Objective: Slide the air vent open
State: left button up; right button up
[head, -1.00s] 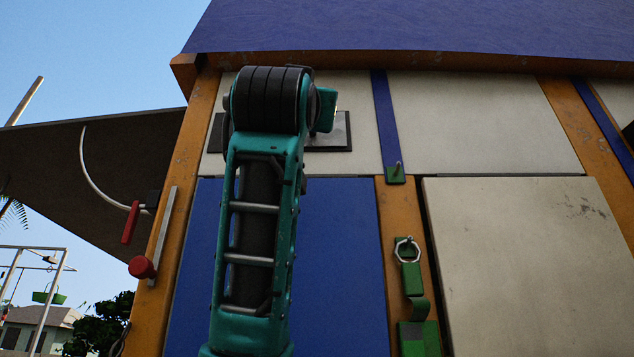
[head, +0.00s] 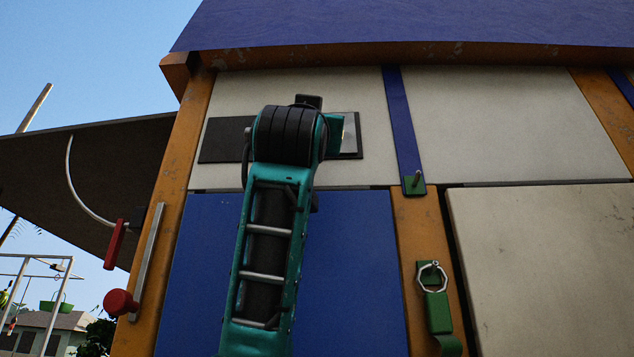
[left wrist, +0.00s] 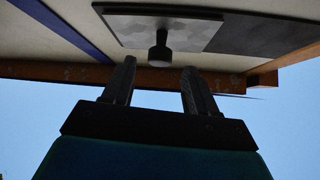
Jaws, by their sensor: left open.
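The air vent (head: 222,140) is a long dark rectangular panel on the cream upper wall; my left arm hides its middle in the head view. In the left wrist view, the vent has a mottled grey plate (left wrist: 190,35) with a dark round knob (left wrist: 160,48), and a dark section beside the plate. My left gripper (left wrist: 159,78) is open, its two fingers apart and pointing toward the wall. The knob appears roughly between the fingertips in the picture, seemingly just beyond them; I cannot tell any contact. The head view mostly hides these fingers. My right gripper is not in view.
A purple-blue roof (head: 420,22) with an orange edge overhangs the wall. A blue panel (head: 345,270) lies below the vent. A green latch with a metal ring (head: 432,277) is at right. A red-handled lever (head: 115,244) and red knob (head: 121,302) are at left.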

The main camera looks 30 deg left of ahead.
pick_arm(q)
jog(key=shift+p+x, duration=1.8)
jog(key=shift+x, duration=0.95)
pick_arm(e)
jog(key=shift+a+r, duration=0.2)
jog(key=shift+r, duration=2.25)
pick_arm(q)
jog(key=shift+d, duration=0.1)
jog(key=shift+c, duration=0.2)
grip_shut()
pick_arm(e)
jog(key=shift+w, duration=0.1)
